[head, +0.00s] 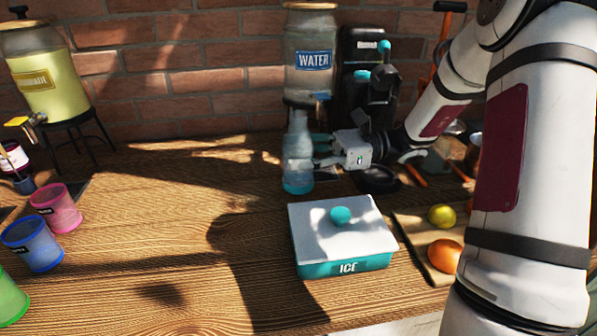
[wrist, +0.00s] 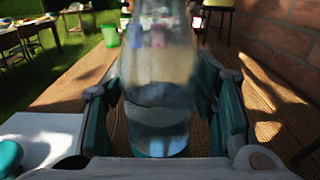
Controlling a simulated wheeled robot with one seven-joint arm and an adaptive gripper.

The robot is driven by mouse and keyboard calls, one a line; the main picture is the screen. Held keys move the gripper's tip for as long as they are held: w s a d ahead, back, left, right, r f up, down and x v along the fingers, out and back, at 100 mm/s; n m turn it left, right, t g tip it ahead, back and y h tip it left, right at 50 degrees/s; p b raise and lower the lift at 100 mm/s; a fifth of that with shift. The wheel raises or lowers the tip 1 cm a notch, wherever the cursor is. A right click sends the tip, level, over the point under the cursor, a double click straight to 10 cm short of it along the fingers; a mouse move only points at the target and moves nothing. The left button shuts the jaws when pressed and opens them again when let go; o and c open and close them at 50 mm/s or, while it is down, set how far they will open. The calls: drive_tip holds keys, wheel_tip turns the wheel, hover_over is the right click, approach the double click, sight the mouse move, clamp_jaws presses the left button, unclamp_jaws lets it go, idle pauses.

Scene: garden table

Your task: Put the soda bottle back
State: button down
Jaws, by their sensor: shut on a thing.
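The soda bottle (head: 298,158) is clear with a bluish lower part and stands upright, in front of the water dispenser in the head view. My gripper (head: 318,152) reaches it from the right and is shut on it. In the wrist view the bottle (wrist: 158,95) fills the middle, between the two fingers of my gripper (wrist: 160,110). I cannot tell whether its base touches the table (head: 170,230).
A white-lidded ice box (head: 343,262) sits just in front of the bottle. The water dispenser (head: 310,75) and a black machine (head: 362,80) stand behind. Fruit lies on a board (head: 408,232) at right. Coloured cups (head: 58,210) stand at left. The table's middle left is clear.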

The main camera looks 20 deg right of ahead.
drive_tip(key=shift+f, duration=1.85)
drive_tip(key=shift+f+b, duration=0.1)
drive_tip(key=shift+b, duration=0.2)
drive_tip(key=shift+f, duration=0.1)
drive_tip(key=c, duration=0.7)
unclamp_jaws()
drive_tip(key=shift+d+r, duration=0.15)
drive_tip(key=shift+r, duration=0.05)
drive_tip(key=d, duration=0.2)
drive_tip(key=s+d, duration=0.1)
drive_tip(key=d, duration=0.4)
drive_tip(key=shift+s, duration=0.25)
